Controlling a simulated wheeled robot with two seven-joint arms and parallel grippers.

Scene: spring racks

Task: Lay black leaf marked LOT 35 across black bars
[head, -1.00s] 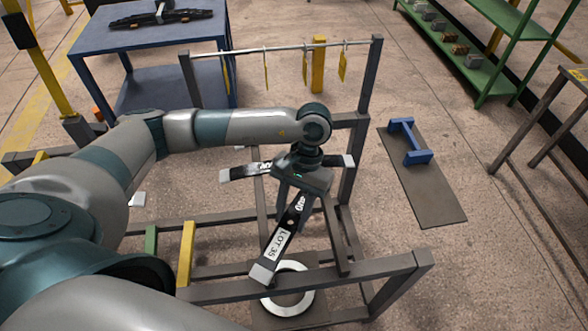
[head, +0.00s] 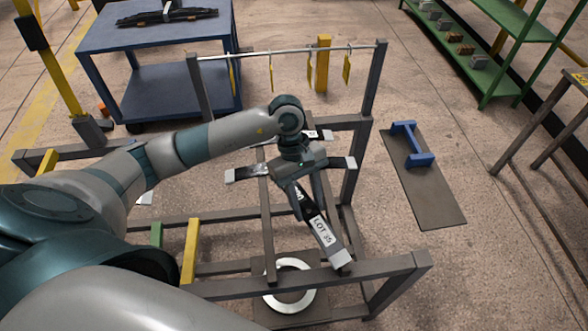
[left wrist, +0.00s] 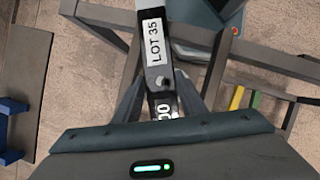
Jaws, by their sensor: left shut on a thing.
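The black leaf marked LOT 35 (head: 320,230) has a white label and a pale grey end. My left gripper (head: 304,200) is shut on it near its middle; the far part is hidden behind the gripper. The leaf slants toward the near right, over the rack. In the left wrist view the leaf (left wrist: 154,45) runs between the fingertips (left wrist: 162,92). Two dark bars, the left (head: 267,235) and the right (head: 349,222), run front to back. Whether the leaf touches them I cannot tell. My right gripper is not in view.
Another dark leaf (head: 243,173) with pale ends lies behind my gripper, partly hidden. A further labelled end (head: 320,135) shows behind it. A pale ring (head: 290,295) lies low under the front rail (head: 375,275). A blue stand (head: 413,145) is on a floor mat at right.

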